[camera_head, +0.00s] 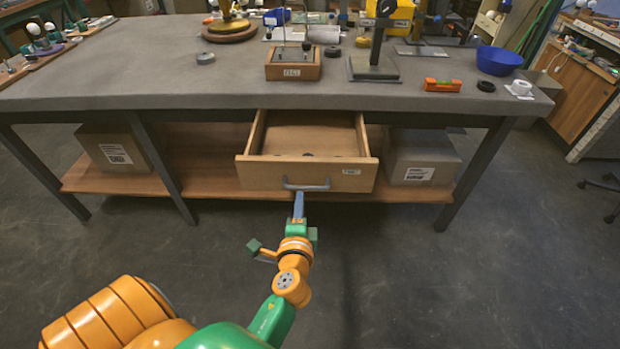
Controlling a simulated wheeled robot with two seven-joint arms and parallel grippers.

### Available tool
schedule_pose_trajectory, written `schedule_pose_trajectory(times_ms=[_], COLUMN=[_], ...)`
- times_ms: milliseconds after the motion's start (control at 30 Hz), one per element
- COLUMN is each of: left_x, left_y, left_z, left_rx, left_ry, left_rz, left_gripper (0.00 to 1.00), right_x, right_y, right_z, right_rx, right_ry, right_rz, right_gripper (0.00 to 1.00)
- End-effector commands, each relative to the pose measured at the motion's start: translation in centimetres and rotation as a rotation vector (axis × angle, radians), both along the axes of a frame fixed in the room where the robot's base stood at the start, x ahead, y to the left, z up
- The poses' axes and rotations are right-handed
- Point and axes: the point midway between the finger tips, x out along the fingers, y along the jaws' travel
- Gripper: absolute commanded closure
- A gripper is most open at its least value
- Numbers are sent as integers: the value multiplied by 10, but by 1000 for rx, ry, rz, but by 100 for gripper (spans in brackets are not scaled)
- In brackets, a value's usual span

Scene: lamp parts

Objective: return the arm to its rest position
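My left arm reaches forward from the bottom of the head view. Its gripper (299,200) is just in front of the handle (305,185) of an open wooden drawer (307,177) under the workbench. The fingers show as one narrow blue-grey shape, so I cannot tell whether they are open or shut, or whether they touch the handle. The drawer is pulled out, with a few small dark things on its floor. My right gripper is not in view.
The grey workbench (130,80) carries a wooden block (293,70), a dark stand (373,69), an orange level (442,85) and a blue bowl (498,60). Boxes stand on the lower shelf (212,172), left (108,150) and right (420,160). The floor right of my arm is clear.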

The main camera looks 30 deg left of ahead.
Motion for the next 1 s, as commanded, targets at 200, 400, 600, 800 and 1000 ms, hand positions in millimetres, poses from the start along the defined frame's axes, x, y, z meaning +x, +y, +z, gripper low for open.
schedule_pose_trajectory(times_ms=[200,400,600,800,1000], left_x=[-1,-88,-255,-326,-329], left_y=[-13,-84,-92,-77,-77], left_z=[-21,-158,-227,-237,-239], left_rx=[-84,-655,-1067,-1158,-1162], left_ry=[49,405,684,733,734], left_rz=[-37,-44,358,607,620], left_gripper=[73,73,73,73,73], right_x=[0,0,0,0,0], right_y=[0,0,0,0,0], right_z=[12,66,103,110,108], right_rx=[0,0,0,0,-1], right_ry=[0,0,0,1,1], right_rz=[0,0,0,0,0], right_gripper=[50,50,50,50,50])
